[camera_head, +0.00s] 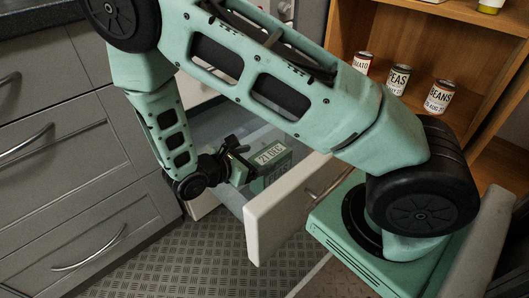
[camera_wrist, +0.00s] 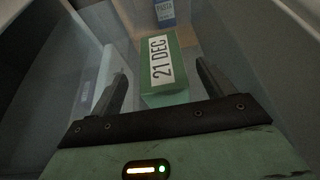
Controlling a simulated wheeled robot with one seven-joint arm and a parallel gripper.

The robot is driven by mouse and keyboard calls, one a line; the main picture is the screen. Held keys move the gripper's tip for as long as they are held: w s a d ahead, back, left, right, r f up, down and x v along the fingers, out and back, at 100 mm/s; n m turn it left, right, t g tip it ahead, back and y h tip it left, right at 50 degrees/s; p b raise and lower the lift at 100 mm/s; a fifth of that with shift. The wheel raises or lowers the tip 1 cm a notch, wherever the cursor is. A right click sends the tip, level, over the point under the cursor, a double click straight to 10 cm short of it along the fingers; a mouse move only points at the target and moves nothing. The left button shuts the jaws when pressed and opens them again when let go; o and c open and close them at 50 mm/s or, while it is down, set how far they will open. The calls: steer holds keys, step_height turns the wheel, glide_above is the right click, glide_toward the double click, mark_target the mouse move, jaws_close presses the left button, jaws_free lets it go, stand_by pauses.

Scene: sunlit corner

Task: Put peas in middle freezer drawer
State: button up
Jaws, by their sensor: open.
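A green box (camera_head: 274,155) with a white "21 DEC" label is inside an open white-fronted drawer (camera_head: 282,215) with see-through walls. My gripper (camera_head: 240,160) is inside the drawer at the near end of the box. In the wrist view my open fingers (camera_wrist: 160,72) are apart on either side of the green box (camera_wrist: 172,90). Gaps show between box and fingers. My arm hides much of the freezer, so the drawer's level is unclear.
A blue box marked "PASTA" (camera_wrist: 165,10) stands beyond the green box. Cans labelled peas (camera_head: 398,79), beans (camera_head: 439,97) and tomato (camera_head: 362,61) stand on a wooden shelf (camera_head: 465,72). Grey cabinets (camera_head: 60,130) are at left. Patterned floor (camera_head: 190,250) is clear in front.

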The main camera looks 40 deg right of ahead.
steer(key=p+v, duration=0.1)
steer(key=v, duration=0.5)
steer(key=shift+a, duration=0.3)
steer(key=shift+r, duration=0.15)
steer(key=s+d+r+m+t+y, duration=0.1)
steer(key=s+d+r+m+y, duration=0.1)
steer(key=r+m+y, duration=0.6)
steer(key=s+d+r+m+t+y, duration=0.1)
steer(key=s+d+r+m+y, duration=0.15)
steer(key=r+m+y, duration=0.6)
steer(key=s+a+n+g+h, duration=0.1)
steer(key=s+a+n, duration=0.2)
steer(key=s+a, duration=0.5)
steer(key=s+a+n+g+h, duration=0.1)
steer(key=s+a+n, duration=0.3)
steer(key=a, duration=0.6)
step_height(320, 180, up, 32)
steer(key=m+p, duration=0.1)
steer(key=p, duration=3)
steer(key=shift+s+f, duration=0.2)
